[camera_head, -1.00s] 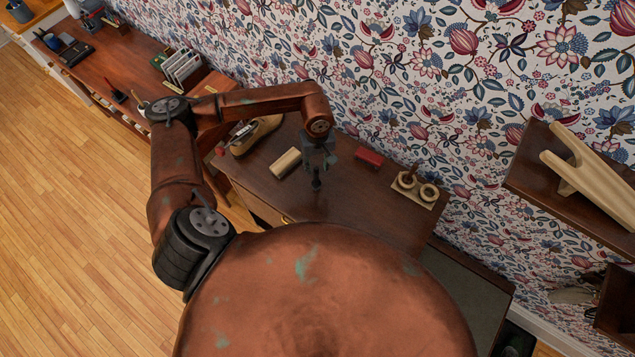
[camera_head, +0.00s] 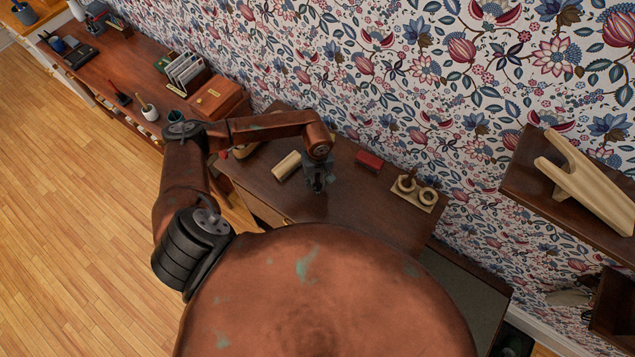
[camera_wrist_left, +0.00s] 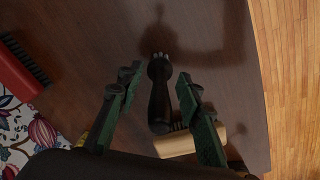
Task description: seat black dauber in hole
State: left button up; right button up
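The black dauber (camera_wrist_left: 159,95) shows in the left wrist view, its bristly head at the top and its handle towards the bottom. My left gripper (camera_wrist_left: 157,88) is open around it, with a visible gap on each side. In the head view my left gripper (camera_head: 318,189) is low over the dark wood desk and hides most of the dauber. A pale wooden holder (camera_head: 426,205) with two ring-like round parts sits on the desk to the right of the gripper. My right gripper is not in view.
A red brush (camera_head: 369,161) lies behind and right of the gripper; it also shows in the left wrist view (camera_wrist_left: 18,78). A pale wooden brush (camera_head: 287,165) lies just left of it. The desktop (camera_head: 365,205) between gripper and holder is clear. A floral wall stands behind.

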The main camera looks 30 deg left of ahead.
pick_arm(q)
jog(key=shift+c, duration=0.2)
grip_shut()
jog(key=shift+r, duration=0.1)
